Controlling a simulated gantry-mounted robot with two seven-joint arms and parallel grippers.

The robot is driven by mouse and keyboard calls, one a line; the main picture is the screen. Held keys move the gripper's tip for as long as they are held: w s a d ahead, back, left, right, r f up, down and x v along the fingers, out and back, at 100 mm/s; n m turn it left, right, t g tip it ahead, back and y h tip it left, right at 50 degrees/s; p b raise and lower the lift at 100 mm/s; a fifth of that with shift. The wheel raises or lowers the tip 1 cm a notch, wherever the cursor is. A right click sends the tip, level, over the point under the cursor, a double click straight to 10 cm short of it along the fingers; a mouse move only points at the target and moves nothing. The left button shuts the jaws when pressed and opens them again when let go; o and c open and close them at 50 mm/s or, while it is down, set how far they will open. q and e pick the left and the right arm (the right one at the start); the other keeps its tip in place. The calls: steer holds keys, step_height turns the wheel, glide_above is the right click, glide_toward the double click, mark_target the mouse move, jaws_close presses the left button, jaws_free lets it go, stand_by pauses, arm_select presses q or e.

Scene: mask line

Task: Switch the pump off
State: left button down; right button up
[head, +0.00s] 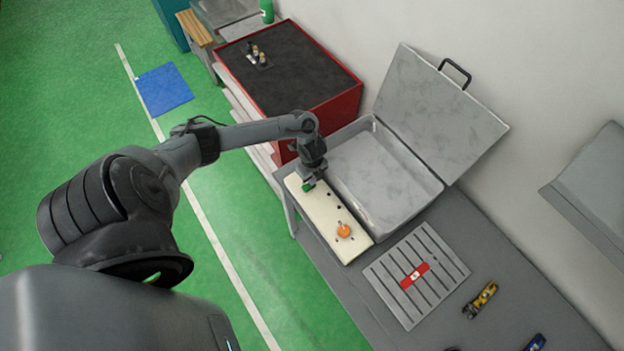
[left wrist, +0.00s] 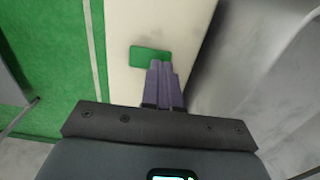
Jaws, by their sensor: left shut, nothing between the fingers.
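A long cream panel (head: 318,208) lies along the near edge of the grey bench. It bears a green rectangular patch (head: 307,187) at its far end, small dark holes and an orange knob (head: 344,231) nearer its other end. I cannot tell which part switches the pump. My left gripper (head: 309,181) is over the far end of the panel, shut and empty. In the left wrist view its fingers (left wrist: 161,68) point at the green patch (left wrist: 150,54) and overlap its lower edge; I cannot tell whether they touch. My right gripper is not in view.
A grey basin (head: 372,136) with its lid (head: 437,110) raised stands beside the panel. A slatted grey plate (head: 432,246) with a red bar (head: 415,276) and a yellow-black tool (head: 481,299) lie on the bench. A red cabinet (head: 340,107) stands beyond.

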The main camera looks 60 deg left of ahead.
arm_select(q)
steer(key=shift+f, duration=0.55)
steer(key=shift+f, duration=0.1)
steer(key=shift+w+f, duration=0.1)
steer(key=shift+f, duration=0.05)
steer(key=shift+s+r+p, duration=0.2)
steer(key=shift+s+p, duration=0.15)
steer(key=shift+s, duration=0.05)
steer(key=shift+s+d+r+p, duration=0.1)
steer(key=shift+s+p, duration=0.25)
steer(key=shift+s, duration=0.1)
